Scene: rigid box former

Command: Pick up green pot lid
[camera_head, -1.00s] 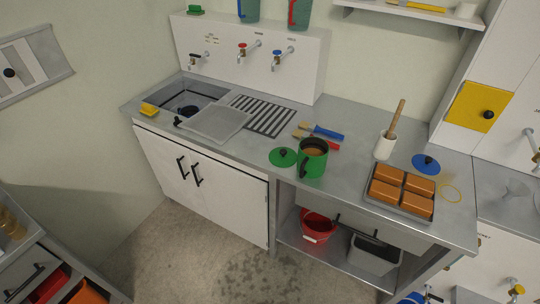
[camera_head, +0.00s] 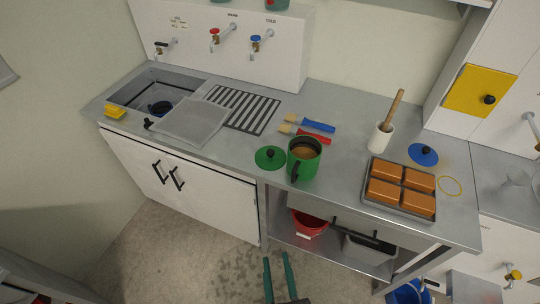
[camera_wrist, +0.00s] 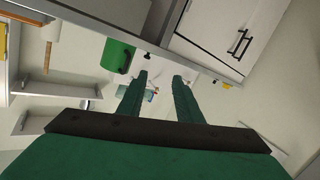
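The green pot lid (camera_head: 270,157) is a flat disc with a dark knob. It lies on the grey counter just left of the green pot (camera_head: 303,160), which holds something brown. My gripper (camera_head: 278,258) shows at the bottom of the head view, in front of the counter and apart from the lid. In the wrist view its two green fingers (camera_wrist: 160,78) are spread, with nothing between them. The green pot (camera_wrist: 118,56) shows ahead and left there; I cannot make out the lid clearly in that view.
Brushes (camera_head: 307,128) lie behind the pot. A tray of brown loaves (camera_head: 400,190), a blue lid (camera_head: 423,154) and a white mortar with pestle (camera_head: 382,135) stand to the right. A striped drain rack (camera_head: 243,108) and sink lie left. The counter's front edge lies between gripper and lid.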

